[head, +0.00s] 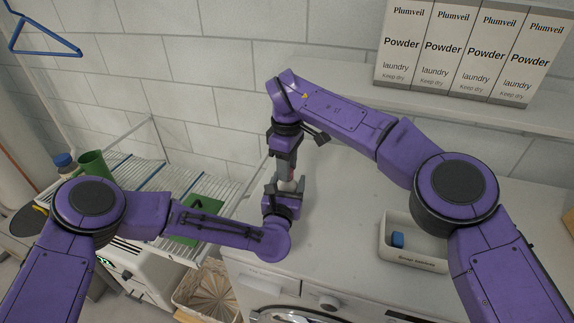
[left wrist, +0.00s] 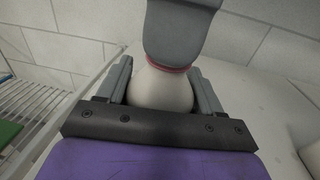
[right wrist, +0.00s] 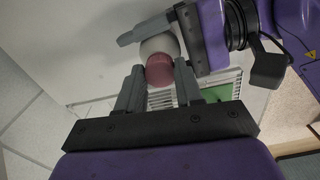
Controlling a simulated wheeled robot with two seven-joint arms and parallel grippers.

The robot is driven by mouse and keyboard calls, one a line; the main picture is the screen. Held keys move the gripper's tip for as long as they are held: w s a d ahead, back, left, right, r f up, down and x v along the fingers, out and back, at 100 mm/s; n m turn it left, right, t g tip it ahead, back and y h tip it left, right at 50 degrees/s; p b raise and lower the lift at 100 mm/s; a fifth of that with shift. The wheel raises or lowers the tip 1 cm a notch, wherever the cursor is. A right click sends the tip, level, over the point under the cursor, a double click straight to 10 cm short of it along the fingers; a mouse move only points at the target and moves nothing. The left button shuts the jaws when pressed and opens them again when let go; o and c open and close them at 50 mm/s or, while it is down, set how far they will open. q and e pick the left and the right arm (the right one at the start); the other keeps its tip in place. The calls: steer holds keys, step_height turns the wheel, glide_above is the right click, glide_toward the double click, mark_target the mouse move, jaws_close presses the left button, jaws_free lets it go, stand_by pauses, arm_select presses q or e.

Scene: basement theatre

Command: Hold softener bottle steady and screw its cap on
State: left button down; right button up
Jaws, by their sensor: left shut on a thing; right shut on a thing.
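The softener bottle is white and stands upright in my left gripper (head: 284,190), whose fingers close around its body. The bottle shows in the left wrist view (left wrist: 160,90) and, beyond the cap, in the right wrist view (right wrist: 158,44). The pinkish-red cap (right wrist: 160,70) is between the fingers of my right gripper (right wrist: 158,82), which is shut on it from above. In the left wrist view a red rim of the cap (left wrist: 168,67) shows at the bottle's top, below a grey right finger. The threads are hidden, so I cannot tell how tight the cap sits.
A beige tray (head: 388,254) with a small blue item (head: 397,240) is on the white worktop (head: 340,210) at right. Powder boxes (head: 470,50) stand on a shelf above. A drying rack (head: 140,150), green cup (head: 92,163) and basket (head: 207,292) are at left.

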arm_select(q)
steer(key=shift+f, duration=0.1)
arm_select(e)
steer(key=m, duration=1)
steer(key=shift+m, duration=0.4)
steer(key=o, duration=1)
steer(key=shift+r, duration=2.25)
steer(key=shift+c, duration=0.3)
